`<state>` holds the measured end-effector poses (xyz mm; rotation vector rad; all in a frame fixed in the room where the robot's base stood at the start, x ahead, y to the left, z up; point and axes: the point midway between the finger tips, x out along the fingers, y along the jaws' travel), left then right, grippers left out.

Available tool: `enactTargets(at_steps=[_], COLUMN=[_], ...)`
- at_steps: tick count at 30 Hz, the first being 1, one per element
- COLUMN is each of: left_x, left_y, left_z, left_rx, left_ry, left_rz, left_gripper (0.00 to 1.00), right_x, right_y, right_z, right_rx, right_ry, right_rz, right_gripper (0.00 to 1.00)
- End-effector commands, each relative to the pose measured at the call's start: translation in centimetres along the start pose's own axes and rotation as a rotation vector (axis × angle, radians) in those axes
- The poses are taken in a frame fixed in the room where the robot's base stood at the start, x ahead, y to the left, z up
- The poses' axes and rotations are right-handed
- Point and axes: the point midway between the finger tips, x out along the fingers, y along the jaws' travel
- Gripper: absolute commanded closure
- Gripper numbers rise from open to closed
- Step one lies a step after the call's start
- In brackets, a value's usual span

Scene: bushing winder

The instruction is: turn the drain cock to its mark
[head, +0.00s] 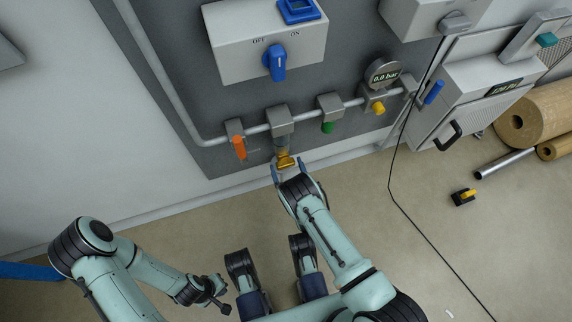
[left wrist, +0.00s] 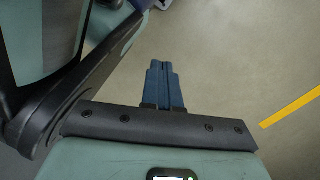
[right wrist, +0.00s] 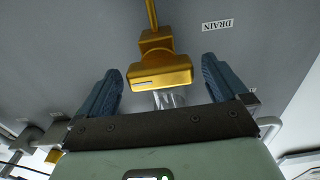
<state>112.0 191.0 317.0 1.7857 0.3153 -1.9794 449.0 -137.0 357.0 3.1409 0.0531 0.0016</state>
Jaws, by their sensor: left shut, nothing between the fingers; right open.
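The drain cock (head: 285,160) is a gold-coloured fitting low on the grey panel, below a pipe fitting. In the right wrist view its broad gold handle (right wrist: 160,75) lies in front of and between my fingers, with a gap on both sides. A DRAIN label (right wrist: 217,24) is beside it; I cannot make out a clear target mark. My right gripper (head: 287,168) is open around the handle; its fingers also show in the right wrist view (right wrist: 163,84). My left gripper (left wrist: 165,75) is shut and empty, away from the panel, above the floor.
Along the pipe are an orange handle (head: 239,148), a green handle (head: 327,127) and a yellow knob (head: 378,107) under a gauge (head: 383,73) reading 0.0 bar. A switch box (head: 225,55) is above. A cable (head: 410,212) crosses the floor at right.

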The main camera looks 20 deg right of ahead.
Motion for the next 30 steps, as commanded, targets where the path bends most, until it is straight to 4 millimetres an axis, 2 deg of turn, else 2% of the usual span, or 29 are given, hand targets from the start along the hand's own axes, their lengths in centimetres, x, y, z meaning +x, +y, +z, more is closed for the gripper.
enactTargets(at_steps=[3, 4, 9, 20, 30], left_x=[0.0, 0.0, 0.0, -0.1, -1.1], left_y=[0.0, 0.0, 0.0, 0.1, 1.1], left_z=[0.0, 0.0, 0.0, -0.1, -1.2], left_rx=[0.000, 0.000, 0.000, 0.001, 0.016], left_ry=[0.000, 0.000, -0.001, 0.006, 0.049], left_rz=[0.000, 0.000, 0.000, 0.003, 0.023], left_gripper=[1.00, 1.00, 1.00, 1.00, 1.00], right_x=[0.0, 0.0, 0.0, 0.1, 0.1], right_y=[0.0, 0.0, 0.0, 0.0, 0.0], right_z=[0.0, 0.0, 0.0, 0.0, -0.1], right_rx=[0.000, 0.000, 0.000, -0.036, -0.253], right_ry=[0.000, 0.000, 0.000, 0.000, -0.001], right_rz=[0.000, 0.000, 0.000, 0.000, -0.001], right_gripper=[0.00, 0.03, 0.56, 0.56, 0.56])
